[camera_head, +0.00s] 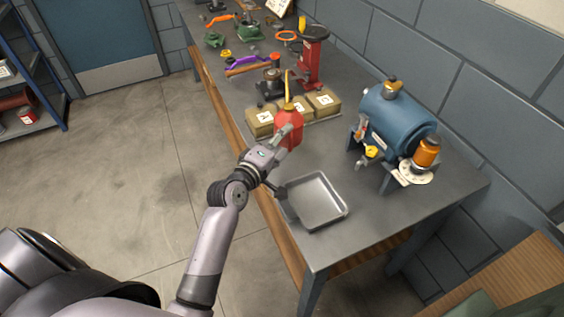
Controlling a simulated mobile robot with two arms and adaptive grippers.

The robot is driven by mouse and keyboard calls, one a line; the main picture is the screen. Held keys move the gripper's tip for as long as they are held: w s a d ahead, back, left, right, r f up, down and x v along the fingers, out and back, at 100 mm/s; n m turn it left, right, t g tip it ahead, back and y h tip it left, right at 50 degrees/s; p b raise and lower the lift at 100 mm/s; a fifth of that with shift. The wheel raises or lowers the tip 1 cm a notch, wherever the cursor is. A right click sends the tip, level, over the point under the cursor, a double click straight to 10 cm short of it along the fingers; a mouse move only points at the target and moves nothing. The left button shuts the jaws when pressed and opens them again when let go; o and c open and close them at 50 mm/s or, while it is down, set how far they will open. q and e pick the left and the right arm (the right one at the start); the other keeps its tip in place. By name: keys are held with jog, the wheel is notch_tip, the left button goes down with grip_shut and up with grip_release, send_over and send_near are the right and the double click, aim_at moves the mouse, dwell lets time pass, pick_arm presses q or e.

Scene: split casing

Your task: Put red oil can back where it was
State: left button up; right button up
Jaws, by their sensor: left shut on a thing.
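The red oil can (290,121) with a yellow spout is upright at the left part of the workbench (386,208), in front of the cardboard boxes. My left gripper (290,134) is shut on the oil can, reaching it from the lower left. Its fingers cover part of the can's lower body. I cannot tell whether the can's base touches the bench. My right gripper is not in view.
A blue machine (398,121) stands to the right. Small boxes (324,102) and a red stand (312,62) are behind the can. Tools crowd the far end. Bare bench lies between tray and machine.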

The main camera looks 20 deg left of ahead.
pick_arm(q)
notch_tip(320, 180, down, 8)
jog(key=shift+r+b, duration=0.1)
jog(key=shift+b, duration=0.4)
jog(key=o, duration=0.8)
jog(key=shift+f, duration=0.25)
jog(key=o, duration=0.5)
jog(key=shift+r, duration=0.1)
